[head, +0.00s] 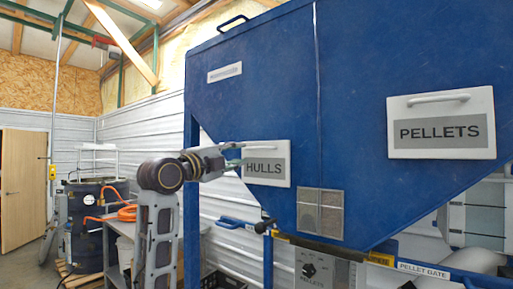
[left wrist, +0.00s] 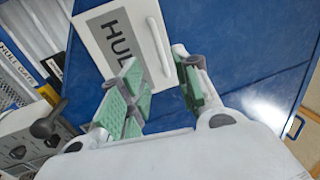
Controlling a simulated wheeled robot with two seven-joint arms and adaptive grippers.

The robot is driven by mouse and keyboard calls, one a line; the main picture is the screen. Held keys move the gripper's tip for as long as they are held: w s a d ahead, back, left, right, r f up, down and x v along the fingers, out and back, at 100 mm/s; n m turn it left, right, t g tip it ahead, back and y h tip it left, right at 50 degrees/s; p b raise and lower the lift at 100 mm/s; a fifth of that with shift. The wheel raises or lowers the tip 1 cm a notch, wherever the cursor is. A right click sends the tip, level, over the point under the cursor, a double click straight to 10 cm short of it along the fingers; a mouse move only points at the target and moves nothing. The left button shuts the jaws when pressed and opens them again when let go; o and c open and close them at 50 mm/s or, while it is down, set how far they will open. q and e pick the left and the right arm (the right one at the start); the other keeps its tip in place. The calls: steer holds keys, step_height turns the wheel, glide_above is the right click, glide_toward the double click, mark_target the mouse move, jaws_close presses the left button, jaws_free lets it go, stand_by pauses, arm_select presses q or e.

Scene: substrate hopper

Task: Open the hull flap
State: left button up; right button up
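The hull flap is a white panel with a grey "HULLS" label (head: 265,166) on the sloping left face of the blue hopper (head: 270,95). It lies flat against the hopper and looks shut. A bar handle (head: 262,147) runs along its upper edge. In the left wrist view the flap (left wrist: 92,28) and its handle (left wrist: 160,45) show beyond the fingers. My left gripper (head: 236,160) is at the flap's left side in the head view. In the left wrist view its green-padded fingers (left wrist: 162,92) are apart with nothing between them; contact with the handle does not show. My right gripper is out of view.
A white "PELLETS" flap (head: 440,122) with a handle is at the right. A control box (head: 318,268) and "PELLET GATE" label (head: 424,269) are below the hopper. A workbench (head: 118,225) and dark drum (head: 88,215) stand at the left.

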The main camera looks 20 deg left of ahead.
mark_target(255, 148)
arm_select(q)
steer(key=p+x, duration=0.3)
steer(key=x, duration=0.5)
steer(key=shift+w+d+r, duration=0.15)
steer(key=shift+w, duration=0.2)
steer(key=shift+p+x, duration=0.45)
steer(key=shift+x, duration=0.6)
jaws_close()
